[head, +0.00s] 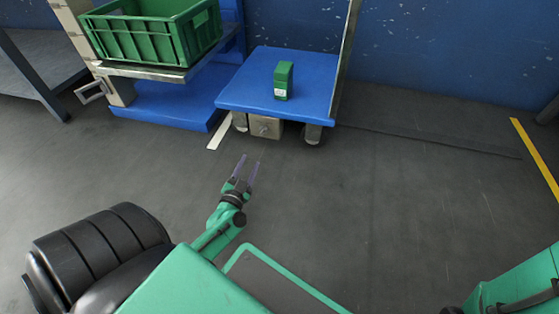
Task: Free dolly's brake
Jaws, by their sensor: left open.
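The dolly (305,75) has a blue flat deck on casters and stands near the blue wall, with an upright metal post at its right side. A metal box (264,127) with a small round detail sits under its front edge; I cannot tell if this is the brake. A small green box (284,81) stands on the deck. My left gripper (250,163) is open and empty, over the floor in front of the dolly, apart from it. My right gripper is out of the frame; only part of my right arm shows at the lower right.
A green crate (155,42) sits on a metal-edged shelf left of the dolly, above a blue base (165,105). A grey table (32,75) is at the far left. A yellow floor line (535,155) runs at the right. The floor right of the dolly is clear.

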